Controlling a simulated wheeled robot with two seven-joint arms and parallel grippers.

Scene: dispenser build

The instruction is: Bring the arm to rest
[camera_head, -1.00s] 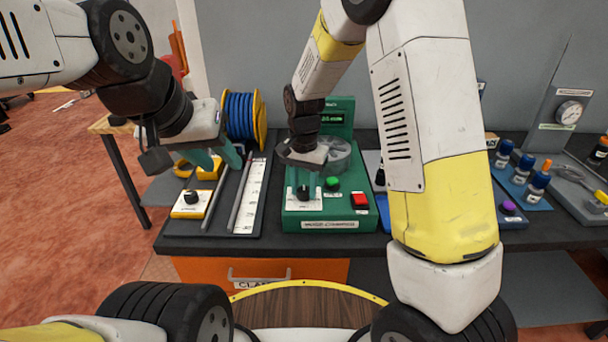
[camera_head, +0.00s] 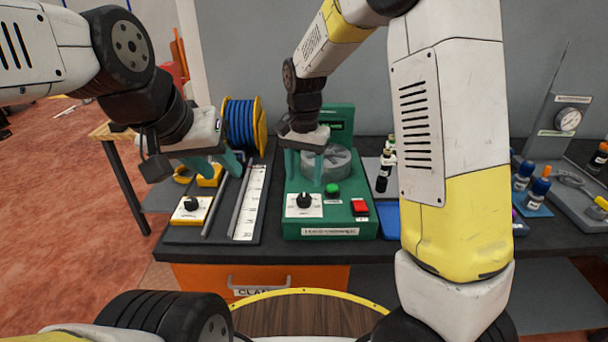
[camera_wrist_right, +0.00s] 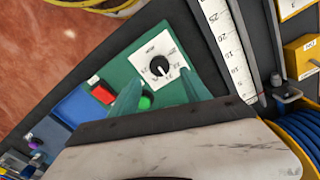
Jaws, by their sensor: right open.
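My right gripper (camera_head: 304,176) hangs above the green dispenser machine (camera_head: 330,215) in the head view. Its teal fingers are apart with nothing between them, above and behind the black knob (camera_head: 304,201) on its white dial plate. In the right wrist view, the open fingers (camera_wrist_right: 160,84) show with the knob (camera_wrist_right: 159,67) beyond them, clear of it. My left gripper (camera_head: 219,170) is at the left, over the black tray with the ruler; its teal fingers look apart and empty.
A green button (camera_head: 332,189) and red button (camera_head: 359,207) sit on the machine. A blue spool (camera_head: 240,122) stands behind the ruler (camera_head: 251,202). Small bottles (camera_head: 524,175) stand at the right.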

